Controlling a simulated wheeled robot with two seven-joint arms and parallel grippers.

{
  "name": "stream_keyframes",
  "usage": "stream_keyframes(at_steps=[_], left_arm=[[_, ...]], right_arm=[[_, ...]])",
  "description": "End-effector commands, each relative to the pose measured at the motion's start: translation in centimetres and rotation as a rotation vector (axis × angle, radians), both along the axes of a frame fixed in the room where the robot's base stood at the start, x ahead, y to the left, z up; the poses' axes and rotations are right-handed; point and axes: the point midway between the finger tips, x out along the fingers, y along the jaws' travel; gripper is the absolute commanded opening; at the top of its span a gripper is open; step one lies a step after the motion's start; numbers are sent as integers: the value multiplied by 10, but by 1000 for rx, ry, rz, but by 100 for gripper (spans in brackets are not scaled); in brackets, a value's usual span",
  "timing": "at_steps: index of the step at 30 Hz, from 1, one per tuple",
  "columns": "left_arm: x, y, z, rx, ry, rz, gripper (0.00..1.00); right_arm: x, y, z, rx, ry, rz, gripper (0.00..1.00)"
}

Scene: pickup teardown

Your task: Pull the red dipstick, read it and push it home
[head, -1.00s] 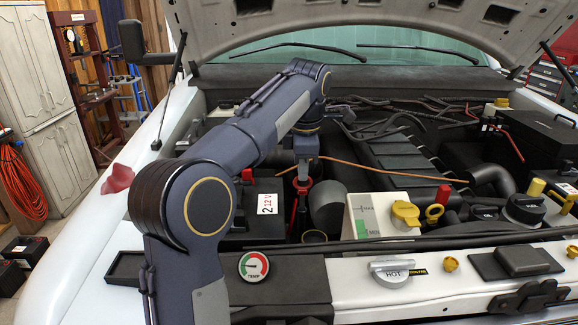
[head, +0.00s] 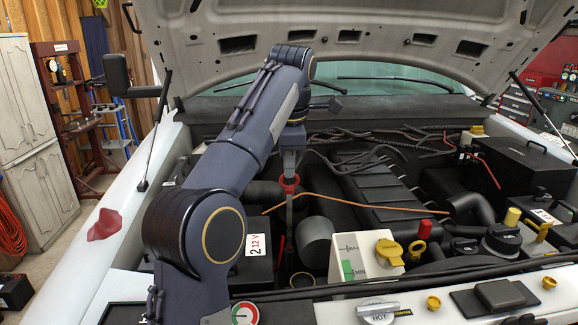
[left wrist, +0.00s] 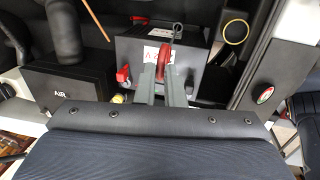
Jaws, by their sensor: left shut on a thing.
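The red dipstick handle (head: 289,186) is a ring held in my left gripper (head: 290,176), above the engine bay beside the battery. A thin grey strip runs down below the ring, but its lower end is hard to make out among the dark parts. In the left wrist view, the red ring (left wrist: 165,62) stands between the tips of my left gripper (left wrist: 160,78), which is shut on it. The battery (left wrist: 190,50) lies below it in that view. I cannot read any mark on the dipstick. My right gripper is not in view.
A white reservoir (head: 350,261) with a yellow cap (head: 389,252) stands right of the dipstick. The raised hood (head: 380,22) hangs overhead.

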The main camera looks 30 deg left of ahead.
Motion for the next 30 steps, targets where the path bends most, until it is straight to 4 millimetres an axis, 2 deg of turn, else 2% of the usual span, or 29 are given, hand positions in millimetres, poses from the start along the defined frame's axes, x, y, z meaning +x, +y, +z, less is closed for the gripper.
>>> stream_keyframes(at_steps=[3, 4, 8, 9, 23, 26, 30], left_arm=[[0, 0, 0, -1, -2, 0, 0], [0, 0, 0, -1, -2, 0, 13], [0, 0, 0, -1, -2, 0, 30], [0, 0, 0, -1, -2, 0, 31], [0, 0, -2, 0, -1, 0, 31], [0, 0, -9, -1, 2, 0, 31], [-1, 0, -31, -1, 3, -1, 31]], right_arm=[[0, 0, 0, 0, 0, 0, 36], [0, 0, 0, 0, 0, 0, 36], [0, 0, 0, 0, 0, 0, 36], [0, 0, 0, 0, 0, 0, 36], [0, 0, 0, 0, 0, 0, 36], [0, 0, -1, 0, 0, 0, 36], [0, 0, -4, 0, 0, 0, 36]])
